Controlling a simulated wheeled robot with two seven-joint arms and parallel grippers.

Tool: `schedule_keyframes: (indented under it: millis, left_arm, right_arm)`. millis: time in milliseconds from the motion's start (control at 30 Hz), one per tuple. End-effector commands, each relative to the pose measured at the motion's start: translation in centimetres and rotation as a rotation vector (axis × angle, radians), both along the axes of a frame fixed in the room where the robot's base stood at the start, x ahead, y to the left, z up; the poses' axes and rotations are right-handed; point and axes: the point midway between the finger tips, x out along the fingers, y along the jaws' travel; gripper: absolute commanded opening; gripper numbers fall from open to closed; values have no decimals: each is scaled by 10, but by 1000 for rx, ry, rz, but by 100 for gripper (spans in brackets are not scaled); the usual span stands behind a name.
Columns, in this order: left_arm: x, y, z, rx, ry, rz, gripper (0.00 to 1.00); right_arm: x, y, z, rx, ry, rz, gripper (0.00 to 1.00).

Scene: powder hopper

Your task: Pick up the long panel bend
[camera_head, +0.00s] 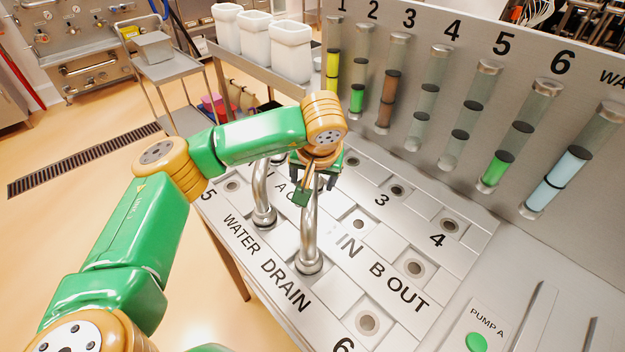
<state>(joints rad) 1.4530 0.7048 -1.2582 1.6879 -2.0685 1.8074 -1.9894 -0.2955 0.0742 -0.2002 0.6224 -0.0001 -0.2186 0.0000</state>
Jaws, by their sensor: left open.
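Polished metal bend pipe (311,232) stands upright on the panel (340,282), its lower end in a port near the word DRAIN. A second metal upright (261,190) stands to its left, near the word WATER. The tops and far ends are hidden behind my arm and gripper, so I cannot tell which is the long panel bend or whether they join. My left gripper (309,191) points down at the upper part of the nearer pipe, open. I cannot tell whether its fingers touch the pipe. My right gripper is out of view.
A wall with numbered sight tubes (386,85) rises behind the panel. Empty ports (367,322) lie in front and to the right. White hoppers (290,50) stand on a shelf at the back. The pump A button (476,343) is at the lower right.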

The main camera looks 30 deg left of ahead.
Motion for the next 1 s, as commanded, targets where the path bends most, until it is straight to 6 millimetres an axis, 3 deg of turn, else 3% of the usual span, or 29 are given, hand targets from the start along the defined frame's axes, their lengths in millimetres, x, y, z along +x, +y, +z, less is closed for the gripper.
schedule_keyframes:
  millis: [300,433,1000]
  left_arm:
    - [18,15,-37,2,8,3,76]
    - [25,19,-59,1,4,1,76]
    - [26,20,-66,1,0,-1,76]
  right_arm:
    - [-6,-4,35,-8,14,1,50]
    - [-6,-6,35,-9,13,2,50]
    - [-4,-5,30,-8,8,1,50]
